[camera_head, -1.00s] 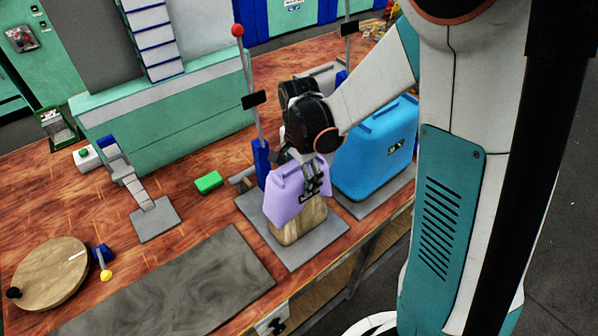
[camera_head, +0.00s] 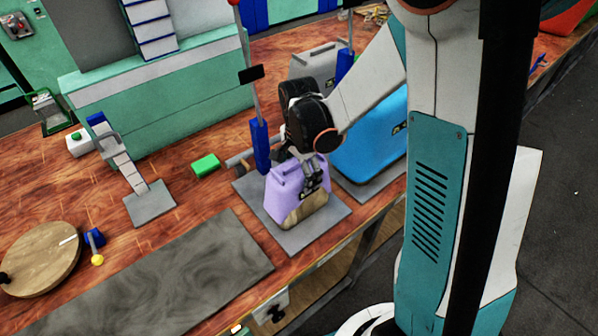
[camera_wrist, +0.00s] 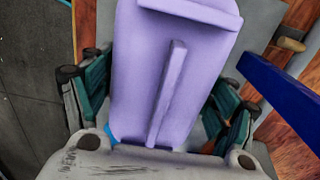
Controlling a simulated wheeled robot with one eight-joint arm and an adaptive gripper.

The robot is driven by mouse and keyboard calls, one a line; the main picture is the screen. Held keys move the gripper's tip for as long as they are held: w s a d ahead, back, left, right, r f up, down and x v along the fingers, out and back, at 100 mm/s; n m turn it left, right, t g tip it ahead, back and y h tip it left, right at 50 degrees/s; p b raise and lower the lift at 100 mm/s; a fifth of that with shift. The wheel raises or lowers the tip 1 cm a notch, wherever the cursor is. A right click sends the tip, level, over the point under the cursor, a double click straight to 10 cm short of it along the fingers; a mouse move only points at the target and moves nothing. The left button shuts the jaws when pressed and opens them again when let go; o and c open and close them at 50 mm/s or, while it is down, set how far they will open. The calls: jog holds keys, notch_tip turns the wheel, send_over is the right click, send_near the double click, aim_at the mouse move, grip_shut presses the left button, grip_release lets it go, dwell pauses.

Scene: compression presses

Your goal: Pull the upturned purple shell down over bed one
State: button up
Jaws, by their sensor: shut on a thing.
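The purple shell (camera_head: 283,195) sits over a tan, wood-like block (camera_head: 307,210) on a grey base plate (camera_head: 312,238) at the bench's front; I take this as bed one. The shell covers most of the block, and tan still shows at the lower right. My gripper (camera_head: 312,178) is shut on the shell from above and the right. In the wrist view the shell (camera_wrist: 150,75) fills the middle, with a raised rib and crossbar, and my gripper's green-grey fingers (camera_wrist: 160,105) flank it. The shell's far lower edge is hidden.
A blue upright (camera_head: 260,148) with a rod stands just behind the shell. A blue shell (camera_head: 372,140) stands close on the right, with a grey case (camera_head: 315,68) behind. A green block (camera_head: 205,165) lies left, and a grey mat (camera_head: 165,285) lies front left.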

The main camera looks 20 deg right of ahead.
jog(key=shift+f+b, duration=0.55)
dwell(0.4)
jog(key=o, duration=1.6)
jog(key=shift+r, duration=0.1)
notch_tip(320, 180, up, 12)
jog(key=shift+f, duration=0.1)
